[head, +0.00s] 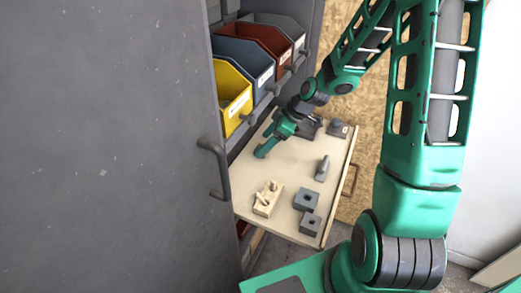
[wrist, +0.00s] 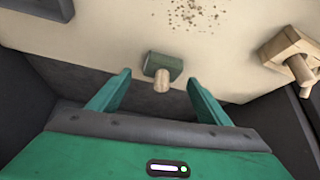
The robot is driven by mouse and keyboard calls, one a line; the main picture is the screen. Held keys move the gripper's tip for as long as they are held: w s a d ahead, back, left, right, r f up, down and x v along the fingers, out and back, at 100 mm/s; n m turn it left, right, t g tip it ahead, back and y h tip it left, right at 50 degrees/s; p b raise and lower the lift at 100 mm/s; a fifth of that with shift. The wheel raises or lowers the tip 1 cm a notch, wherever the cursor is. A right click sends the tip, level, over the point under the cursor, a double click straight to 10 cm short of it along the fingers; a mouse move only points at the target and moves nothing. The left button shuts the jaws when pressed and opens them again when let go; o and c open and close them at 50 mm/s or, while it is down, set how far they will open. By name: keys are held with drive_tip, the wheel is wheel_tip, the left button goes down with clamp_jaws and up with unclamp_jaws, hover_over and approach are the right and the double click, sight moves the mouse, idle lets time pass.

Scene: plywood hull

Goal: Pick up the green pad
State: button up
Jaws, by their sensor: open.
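The green pad (wrist: 163,64) is a small dark green block with a pale wooden knob on its near side. It lies on the pale board (wrist: 110,35) close to the board's edge in the wrist view. My gripper (wrist: 157,78) is open and empty, with one finger to each side of the pad and the knob between the fingertips. I cannot tell whether the fingers are level with the pad. In the head view my gripper (head: 262,151) is over the left edge of the board (head: 285,160), and I cannot make out the pad there.
A wooden block with a peg (head: 267,199) is on the board and shows at right in the wrist view (wrist: 290,48). Grey holed blocks (head: 306,199) and a grey upright piece (head: 322,167) lie nearby. Bins (head: 232,95) stand above at left, beside a grey door (head: 110,140).

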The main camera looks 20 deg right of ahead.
drive_tip(key=shift+x, duration=1.15)
drive_tip(key=c, duration=1.1)
drive_tip(key=shift+r, duration=0.1)
drive_tip(key=shift+r, duration=0.45)
drive_tip(key=s+d, duration=0.1)
drive_tip(key=d, duration=0.1)
drive_tip(key=s+d, duration=0.2)
drive_tip(key=s+d+r, duration=0.1)
drive_tip(key=d, duration=0.2)
drive_tip(key=shift+s, duration=0.25)
wheel_tip(320, 180, up, 13)
drive_tip(key=shift+a, duration=0.15)
drive_tip(key=shift+o, duration=0.4)
